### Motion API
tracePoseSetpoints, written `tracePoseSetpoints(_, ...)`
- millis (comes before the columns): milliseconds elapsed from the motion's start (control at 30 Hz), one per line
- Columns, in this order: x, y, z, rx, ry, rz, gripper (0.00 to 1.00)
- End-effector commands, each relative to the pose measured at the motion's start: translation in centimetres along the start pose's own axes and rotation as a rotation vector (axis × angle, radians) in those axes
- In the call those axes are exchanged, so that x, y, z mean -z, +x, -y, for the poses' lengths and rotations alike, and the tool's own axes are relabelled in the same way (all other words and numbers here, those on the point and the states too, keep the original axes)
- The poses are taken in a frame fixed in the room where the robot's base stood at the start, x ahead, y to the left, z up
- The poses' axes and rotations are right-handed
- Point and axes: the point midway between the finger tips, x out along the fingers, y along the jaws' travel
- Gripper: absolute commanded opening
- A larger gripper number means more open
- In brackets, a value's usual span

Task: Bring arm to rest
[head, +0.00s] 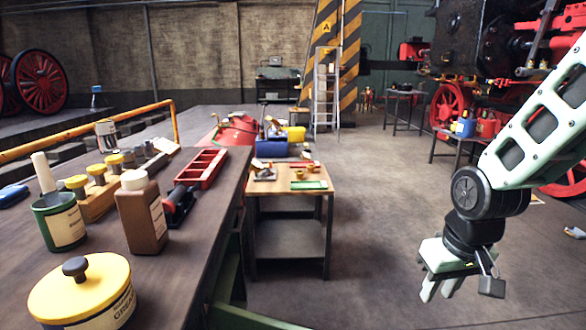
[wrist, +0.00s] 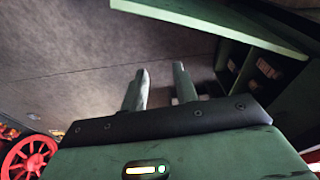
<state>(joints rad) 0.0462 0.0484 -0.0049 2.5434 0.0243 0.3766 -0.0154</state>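My gripper (head: 442,287) hangs at the right of the head view, below the pale green arm (head: 545,135), with its fingers pointing down. It is over bare floor, to the right of the small work table, and touches nothing. In the wrist view my gripper (wrist: 160,85) shows two fingers standing apart with an empty gap between them. Nothing is held.
A long bench (head: 205,215) at left holds a yellow-lidded tin (head: 85,295), a brown bottle (head: 142,215) and a red tray (head: 201,168). A small table (head: 262,187) stands mid-view. A ladder (head: 326,95) stands behind. The floor (head: 380,200) between is clear.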

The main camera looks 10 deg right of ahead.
Motion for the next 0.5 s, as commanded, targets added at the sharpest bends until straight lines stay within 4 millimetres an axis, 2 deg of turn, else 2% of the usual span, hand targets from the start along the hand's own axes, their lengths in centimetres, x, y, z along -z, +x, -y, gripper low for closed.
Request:
tracePoseSetpoints(67, 0.2, -1.6, 2.5, 0.008, -0.096, -0.077, 0.29)
tracePoseSetpoints(100, -0.6, -1.6, 4.7, 0.027, -0.155, -0.044, 0.29)
tracePoseSetpoints(200, -2.9, -2.4, 9.2, 0.059, -0.291, 0.005, 0.29)
tracePoseSetpoints(300, -5.6, -3.2, 13.0, 0.082, -0.423, 0.049, 0.29)
tracePoseSetpoints(500, -11.7, -5.0, 18.0, 0.103, -0.663, 0.129, 0.29)
